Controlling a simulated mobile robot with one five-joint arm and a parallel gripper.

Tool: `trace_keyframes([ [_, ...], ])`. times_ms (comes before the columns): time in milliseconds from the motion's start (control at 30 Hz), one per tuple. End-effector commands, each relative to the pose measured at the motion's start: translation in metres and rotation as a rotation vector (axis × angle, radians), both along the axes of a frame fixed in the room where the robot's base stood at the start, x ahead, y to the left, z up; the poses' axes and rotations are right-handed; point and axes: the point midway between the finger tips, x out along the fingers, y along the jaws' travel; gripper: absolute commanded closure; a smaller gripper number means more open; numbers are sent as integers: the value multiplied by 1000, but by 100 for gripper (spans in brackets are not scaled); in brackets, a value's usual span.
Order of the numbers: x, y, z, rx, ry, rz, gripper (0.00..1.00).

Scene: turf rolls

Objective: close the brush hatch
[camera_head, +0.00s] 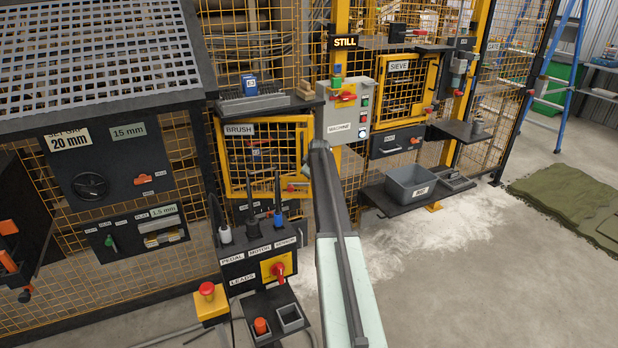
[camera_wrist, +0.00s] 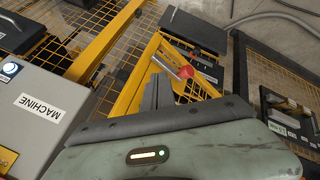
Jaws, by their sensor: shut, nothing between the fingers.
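The brush hatch (camera_head: 221,160) is a yellow-framed mesh door under the BRUSH label (camera_head: 240,129), left of the grey machine box in the head view. A handle with a red knob (camera_head: 292,188) shows at its lower right. In the wrist view, the hatch's yellow frame (camera_wrist: 128,88) slants across the middle, and its grey handle with the red knob (camera_wrist: 186,72) is just beyond my fingers. My gripper (camera_wrist: 158,92) is shut and empty, close to the frame and handle; contact cannot be told. In the head view my arm hides the fingers. How far the hatch stands open is unclear.
The machine box (camera_head: 344,115) is close to my arm; it also shows in the wrist view (camera_wrist: 38,108). A leads panel (camera_head: 258,258) with upright plugs stands below the hatch. A grey bin (camera_head: 412,184) sits on a shelf at right. White powder covers the floor there.

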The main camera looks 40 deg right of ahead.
Motion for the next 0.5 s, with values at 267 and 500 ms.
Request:
trace_keyframes([
  [267,-4,-6,0,0,0,-7,100],
  [500,-10,-4,0,0,0,-9,100],
])
